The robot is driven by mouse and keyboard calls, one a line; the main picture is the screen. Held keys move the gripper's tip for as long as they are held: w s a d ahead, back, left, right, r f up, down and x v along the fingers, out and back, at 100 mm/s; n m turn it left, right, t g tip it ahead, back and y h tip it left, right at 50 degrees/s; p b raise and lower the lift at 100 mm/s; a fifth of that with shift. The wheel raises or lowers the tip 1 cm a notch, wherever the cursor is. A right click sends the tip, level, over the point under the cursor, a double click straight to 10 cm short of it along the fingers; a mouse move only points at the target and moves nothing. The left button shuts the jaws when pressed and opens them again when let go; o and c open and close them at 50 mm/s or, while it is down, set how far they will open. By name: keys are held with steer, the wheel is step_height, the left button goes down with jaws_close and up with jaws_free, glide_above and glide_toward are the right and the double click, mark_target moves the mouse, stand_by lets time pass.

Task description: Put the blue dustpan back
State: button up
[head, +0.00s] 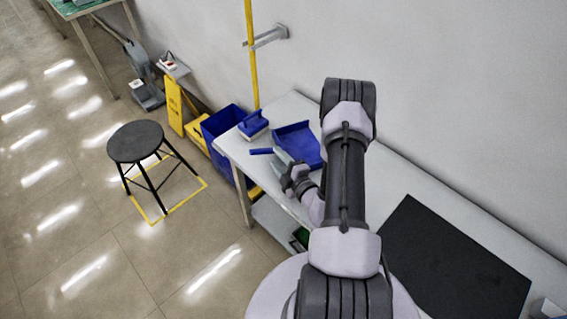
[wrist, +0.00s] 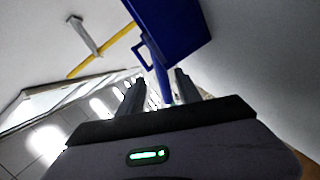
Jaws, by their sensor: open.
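The blue dustpan (head: 298,141) is at the back of the white table, and its handle (head: 261,151) points left, towards the front edge. My gripper (head: 286,170) is beside it, on the near side by the handle. In the wrist view the dustpan (wrist: 175,28) fills the top middle, with its handle reaching down between the two fingers of my gripper (wrist: 157,92). The fingers are apart, one on each side of the handle. I cannot tell whether they touch it. Part of the dustpan is hidden behind my arm.
A blue brush (head: 253,124) stands at the table's left end. A black mat (head: 452,265) covers the right part of the white table (head: 375,165). A wall bracket (head: 270,36) holds a yellow pole.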

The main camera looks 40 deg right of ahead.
steer(key=p+v, duration=0.1)
steer(key=v, duration=0.6)
steer(key=w+a+r+n+g+y, duration=0.2)
steer(key=w+a+r+n+y, duration=0.1)
steer(key=a+r+n+y, duration=0.55)
steer(key=w+a+r+n+g+y, duration=0.2)
steer(key=a+r+n+y, duration=0.4)
steer(key=a+r+n, duration=0.55)
steer(key=s+a+r+n+g, duration=0.5)
steer(key=s+a+n+g, duration=0.6)
steer(key=n, duration=0.5)
steer(key=s+d+r+n+t+h+b, duration=0.1)
steer(key=s+d+r+n+t+h, duration=0.1)
steer(key=n+h, duration=0.3)
steer(key=s+d+r+n+t+h+b, duration=0.1)
steer(key=s+n+h, duration=0.4)
steer(key=n, duration=0.9)
steer(key=shift+d+r+t+b, duration=0.3)
steer(key=shift+d+r+t, duration=0.1)
steer(key=shift+r+t, duration=0.4)
